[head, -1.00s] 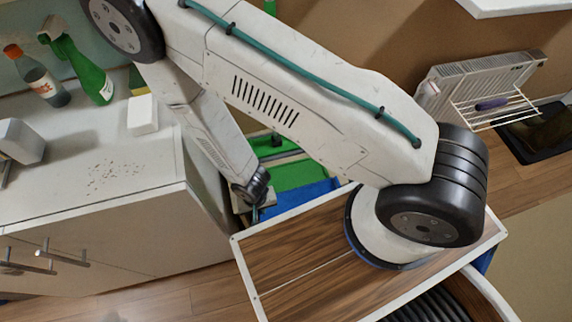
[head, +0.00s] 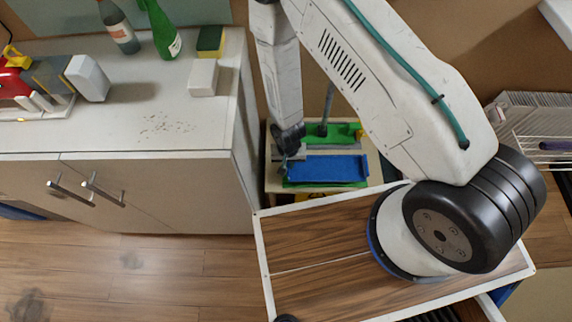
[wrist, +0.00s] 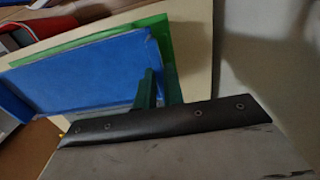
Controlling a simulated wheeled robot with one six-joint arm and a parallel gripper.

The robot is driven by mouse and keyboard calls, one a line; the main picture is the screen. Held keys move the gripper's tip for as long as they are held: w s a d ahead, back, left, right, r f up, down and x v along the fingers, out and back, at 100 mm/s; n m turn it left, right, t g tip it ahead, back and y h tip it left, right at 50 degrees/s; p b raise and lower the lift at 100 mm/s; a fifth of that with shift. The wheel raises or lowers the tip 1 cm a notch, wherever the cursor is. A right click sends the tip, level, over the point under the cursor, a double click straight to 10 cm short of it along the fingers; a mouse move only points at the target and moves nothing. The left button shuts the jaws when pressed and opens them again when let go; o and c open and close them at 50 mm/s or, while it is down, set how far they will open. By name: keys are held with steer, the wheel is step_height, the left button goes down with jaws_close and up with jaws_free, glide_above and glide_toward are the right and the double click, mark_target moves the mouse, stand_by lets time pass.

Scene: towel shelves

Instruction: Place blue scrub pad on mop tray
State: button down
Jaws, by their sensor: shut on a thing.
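The blue scrub pad (head: 335,167) is a flat blue slab in the head view, just right of my gripper (head: 296,163). In the wrist view the pad (wrist: 75,78) fills the upper left. My gripper (wrist: 158,90), with dark green fingers, is shut on the pad's near edge. A green flat piece lies under or behind the pad. A pale tray-like surface (head: 274,182), probably the mop tray, lies below, and also shows in the wrist view (wrist: 192,45). I cannot tell whether the pad touches what is beneath it.
A grey pole (head: 327,105) rises from green material behind the pad. A white cabinet (head: 140,190) stands close on the left, with bottles, a sponge (head: 211,41) and a white block (head: 203,77) on top. A radiator with a wire rack (head: 540,142) is at right.

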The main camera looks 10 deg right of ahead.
steer(key=shift+w, duration=0.45)
steer(key=shift+w+f, duration=0.15)
steer(key=shift+f, duration=1.75)
steer(key=c, duration=1.5)
jaws_free()
